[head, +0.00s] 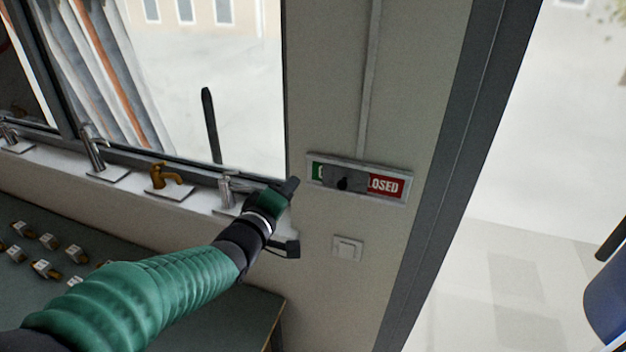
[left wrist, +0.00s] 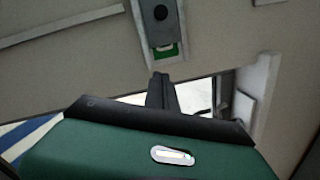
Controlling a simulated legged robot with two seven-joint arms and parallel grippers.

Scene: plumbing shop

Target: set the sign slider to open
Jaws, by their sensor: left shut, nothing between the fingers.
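The sign (head: 398,199) is fixed on the wall strip between window and doorway, with a green part at left and a red part reading "LOSED" at right. Its grey slider (head: 330,178) with a dark knob (head: 343,184) covers the middle, leaving a little green showing. My left gripper (head: 293,184) is shut and empty, just left of the sign and apart from it. In the left wrist view, the slider knob (left wrist: 161,13) and green part (left wrist: 166,51) show above the closed fingers (left wrist: 161,88). My right gripper is not in view.
A light switch (head: 347,248) is below the sign. Taps, including a brass one (head: 165,180), stand along the window sill. Several small fittings (head: 45,269) lie on the bench at left. The dark door frame (head: 457,170) stands right of the sign.

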